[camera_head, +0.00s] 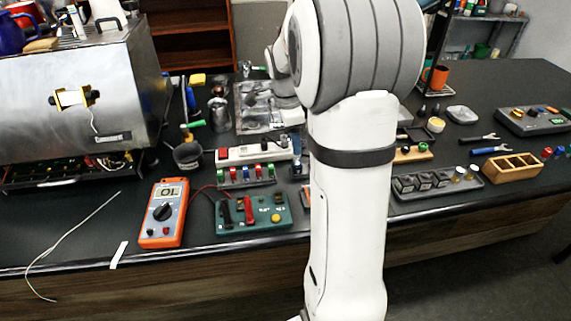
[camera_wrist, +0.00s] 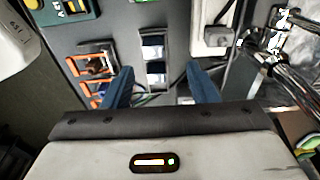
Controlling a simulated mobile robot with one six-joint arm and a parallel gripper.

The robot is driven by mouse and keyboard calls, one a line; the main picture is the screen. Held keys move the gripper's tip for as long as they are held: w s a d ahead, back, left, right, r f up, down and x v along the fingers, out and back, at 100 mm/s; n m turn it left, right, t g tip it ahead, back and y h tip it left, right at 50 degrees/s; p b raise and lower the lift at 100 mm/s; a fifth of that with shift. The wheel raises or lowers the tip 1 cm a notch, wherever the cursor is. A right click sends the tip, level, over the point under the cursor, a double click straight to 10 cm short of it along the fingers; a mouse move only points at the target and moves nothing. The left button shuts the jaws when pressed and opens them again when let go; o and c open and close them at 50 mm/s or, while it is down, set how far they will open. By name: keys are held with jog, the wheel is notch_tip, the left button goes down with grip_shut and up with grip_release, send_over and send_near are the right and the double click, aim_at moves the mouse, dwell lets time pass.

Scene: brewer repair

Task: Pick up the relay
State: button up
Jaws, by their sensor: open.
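My gripper (camera_wrist: 160,86) is open in the wrist view, with its two blue fingers apart. A pale holder with dark, light-topped blocks (camera_wrist: 154,52) lies between and beyond the fingers; nothing is visibly gripped. I cannot tell whether one of these blocks is the relay. In the head view, my white arm hides much of the table's middle, and my fingertips do not show. Several dark cube-shaped parts (camera_head: 425,181) stand in a grey tray (camera_head: 440,192) to the right of the arm; they may also be relays.
An orange-edged rack (camera_wrist: 90,66) is left of the fingers, and a white power strip (camera_wrist: 214,25) and cables (camera_wrist: 262,45) are to the right. In the head view, an orange multimeter (camera_head: 163,214) and green board (camera_head: 252,212) stand near the front edge. A metal brewer (camera_head: 70,105) is at left.

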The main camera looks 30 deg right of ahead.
aim_at(296, 161)
jog(key=f, duration=0.5)
jog(key=f+p, duration=0.1)
jog(key=f, duration=0.1)
jog(key=shift+s+d+f, duration=0.25)
jog(key=shift+s, duration=0.1)
jog(key=shift+r, duration=0.1)
jog(key=c, duration=1)
